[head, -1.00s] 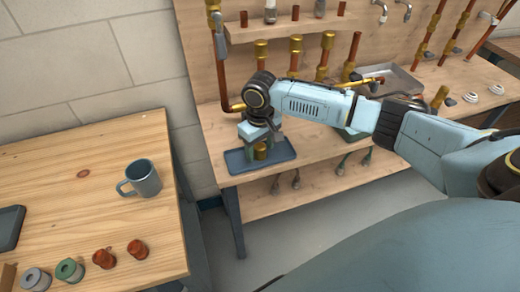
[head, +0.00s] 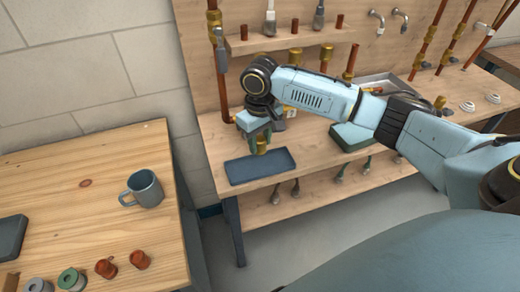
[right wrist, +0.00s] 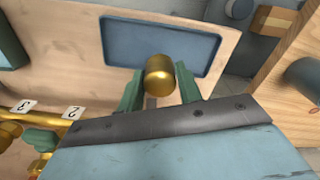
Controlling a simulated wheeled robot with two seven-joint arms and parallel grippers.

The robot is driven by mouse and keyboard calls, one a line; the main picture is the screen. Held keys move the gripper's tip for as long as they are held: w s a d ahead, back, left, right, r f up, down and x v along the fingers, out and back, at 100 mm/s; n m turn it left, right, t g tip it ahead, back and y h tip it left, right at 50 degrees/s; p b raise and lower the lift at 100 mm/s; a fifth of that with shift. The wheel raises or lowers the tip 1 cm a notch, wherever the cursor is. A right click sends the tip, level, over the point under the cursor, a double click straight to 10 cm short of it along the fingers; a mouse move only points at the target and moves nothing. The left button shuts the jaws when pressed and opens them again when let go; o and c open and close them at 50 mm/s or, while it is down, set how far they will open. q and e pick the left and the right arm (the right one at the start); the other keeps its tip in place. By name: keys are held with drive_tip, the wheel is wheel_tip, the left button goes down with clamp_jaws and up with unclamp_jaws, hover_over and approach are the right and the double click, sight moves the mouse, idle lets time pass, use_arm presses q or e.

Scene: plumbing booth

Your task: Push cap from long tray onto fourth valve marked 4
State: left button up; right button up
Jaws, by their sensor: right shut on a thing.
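My right gripper (head: 261,138) is shut on a brass cap (head: 262,146) and holds it above the long blue tray (head: 240,173). In the right wrist view the gold cap (right wrist: 160,76) sits between the two green fingers, and the bare tray (right wrist: 120,40) lies beyond it. A brass valve (right wrist: 42,137) shows at the left of that view, near tags marked 2 (right wrist: 73,112) and 3 (right wrist: 25,105). I cannot see a tag marked 4. In the head view my right arm hides most of the valve row. My left gripper is not in view.
A dark green box (head: 352,137) stands on the bench right of the tray. Copper pipes (head: 214,60) rise along the back panel. A wooden table (head: 85,185) at left bears a mug (head: 144,188) and several small fittings. A grey metal tray (head: 395,88) lies behind my arm.

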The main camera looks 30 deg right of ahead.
sight(260, 139)
wheel_tip(260, 139, up, 3)
drive_tip(key=shift+f, duration=0.15)
drive_tip(key=shift+r+p, duration=0.6)
drive_tip(key=shift+p, duration=0.1)
use_arm(q)
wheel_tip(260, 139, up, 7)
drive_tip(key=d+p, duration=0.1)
drive_tip(key=p, duration=0.4)
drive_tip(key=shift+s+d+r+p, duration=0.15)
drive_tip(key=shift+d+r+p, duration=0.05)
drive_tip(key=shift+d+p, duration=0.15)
use_arm(e)
drive_tip(key=shift+r, duration=1.85)
